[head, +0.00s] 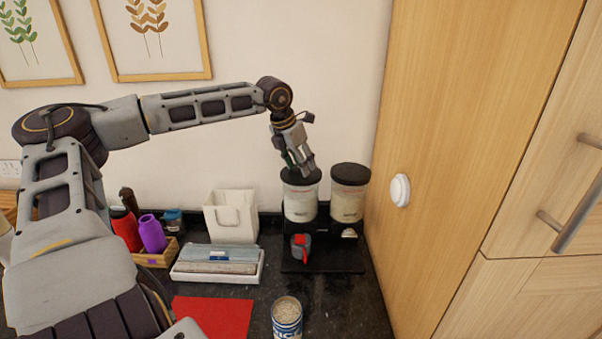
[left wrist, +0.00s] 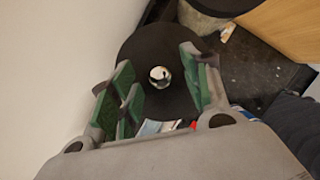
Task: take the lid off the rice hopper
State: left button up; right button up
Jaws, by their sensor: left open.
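Two clear hoppers with black lids stand side by side at the back of the counter; their labels are too small to read. The left hopper (head: 300,204) holds whitish grains, the right hopper (head: 348,204) beige contents. My left gripper (head: 302,170) is open, just above the left hopper's lid. In the left wrist view this lid (left wrist: 150,50) is a black disc with a shiny round knob (left wrist: 160,77). The knob lies between the spread green-padded fingers (left wrist: 160,88), not gripped. The lid sits on its hopper. My right gripper is not in view.
The hoppers' black stand (head: 322,262) has a red-handled grey part (head: 301,246) in front. A wooden cabinet (head: 470,120) is close on the right. A white box (head: 231,216), a white tray (head: 216,277), a red mat (head: 215,318) and a can (head: 287,318) occupy the counter.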

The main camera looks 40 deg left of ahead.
pick_arm(q)
jog(key=c, duration=1.1)
jog(key=shift+o, duration=0.2)
jog(key=shift+r, duration=0.1)
notch_tip(320, 180, up, 10)
jog(key=b, duration=0.1)
jog(key=shift+b, duration=0.3)
